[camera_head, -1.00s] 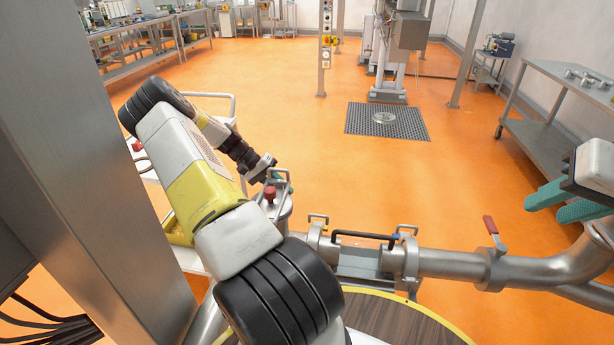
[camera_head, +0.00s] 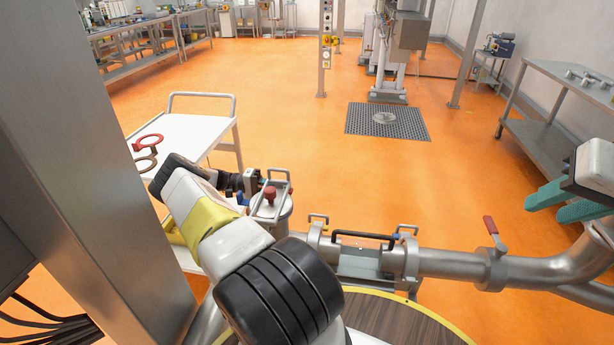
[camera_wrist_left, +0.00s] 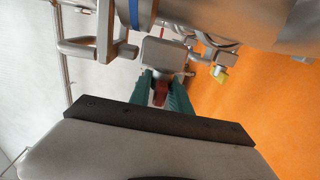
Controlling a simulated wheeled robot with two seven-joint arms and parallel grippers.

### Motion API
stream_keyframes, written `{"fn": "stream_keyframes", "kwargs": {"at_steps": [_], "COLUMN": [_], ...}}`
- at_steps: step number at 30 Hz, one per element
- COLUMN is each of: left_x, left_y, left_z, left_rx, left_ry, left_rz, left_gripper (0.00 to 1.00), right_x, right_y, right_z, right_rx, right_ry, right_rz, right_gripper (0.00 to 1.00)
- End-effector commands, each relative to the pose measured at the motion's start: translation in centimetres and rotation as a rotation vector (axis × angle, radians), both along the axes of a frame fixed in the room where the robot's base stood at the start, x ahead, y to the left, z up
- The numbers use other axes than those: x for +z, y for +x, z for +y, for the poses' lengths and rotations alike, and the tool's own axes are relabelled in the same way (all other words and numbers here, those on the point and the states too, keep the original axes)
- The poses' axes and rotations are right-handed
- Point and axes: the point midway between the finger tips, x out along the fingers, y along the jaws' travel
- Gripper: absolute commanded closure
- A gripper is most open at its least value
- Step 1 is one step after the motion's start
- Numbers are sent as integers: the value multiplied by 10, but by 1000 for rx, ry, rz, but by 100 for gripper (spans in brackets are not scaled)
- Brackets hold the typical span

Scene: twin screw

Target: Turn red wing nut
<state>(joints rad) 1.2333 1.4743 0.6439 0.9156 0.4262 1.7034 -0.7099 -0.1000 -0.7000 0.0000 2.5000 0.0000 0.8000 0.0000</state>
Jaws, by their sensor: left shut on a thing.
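The red wing nut (camera_wrist_left: 160,92) shows in the left wrist view as a dark red piece between two green fingers, just below a grey metal fitting (camera_wrist_left: 163,55). My left gripper (camera_wrist_left: 162,84) is shut on it. In the head view the left arm reaches to the left side of the steel pipe end, and its fingertips and the held nut are hidden there. A red knob (camera_head: 270,193) stands on top of that pipe end, inside a metal handle. My right gripper (camera_head: 566,203) is at the right edge, its green fingers apart and empty.
A steel pipe (camera_head: 450,263) with a red-handled valve (camera_head: 491,226) runs right from the clamped joint with a black bar (camera_head: 362,235). A white cart (camera_head: 190,140) carries a red ring (camera_head: 148,142) and a brown ring. A metal column (camera_head: 85,150) stands close on the left.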

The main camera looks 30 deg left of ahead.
Motion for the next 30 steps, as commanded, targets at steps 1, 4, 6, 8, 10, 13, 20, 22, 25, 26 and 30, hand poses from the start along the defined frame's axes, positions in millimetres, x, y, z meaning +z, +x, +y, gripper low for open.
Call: {"fn": "stream_keyframes", "kwargs": {"at_steps": [1, 4, 6, 8, 10, 13, 20, 22, 25, 26, 30], "left_x": [-1, -1, 0, 0, 0, 0, 0, 0, 0, 0, 0], "left_y": [0, 0, 0, 0, 0, 0, 0, 0, 0, 0, 0], "left_z": [1, 1, 1, 1, 1, 1, 1, 1, 0, 0, 0], "left_rx": [2, 3, 2, 2, 1, 1, 1, 1, 1, 1, 0], "left_ry": [-12, -30, -39, -45, -47, -48, -47, -47, -47, -47, -46], "left_rz": [-4, -10, -12, -14, -15, -15, -14, -14, -14, -14, -14], "left_gripper": [100, 100, 100, 100, 100, 100, 73, 65, 65, 65, 65], "right_x": [0, 0, 0, 0, 0, 0, 0, 0, 0, 0, 0], "right_y": [0, 0, 0, 0, 0, 0, 0, 0, 0, 0, 0], "right_z": [0, 0, 0, 0, 0, 0, 0, 0, 0, 0, 0], "right_rx": [0, 0, 0, 0, 0, 0, 0, 0, 0, 0, 0], "right_ry": [0, 0, 0, 0, 0, 0, 0, 0, 0, 0, 0], "right_rz": [0, 0, 0, 0, 0, 0, 0, 0, 0, 0, 0], "right_gripper": [65, 65, 65, 65, 65, 65, 65, 65, 65, 65, 65]}}
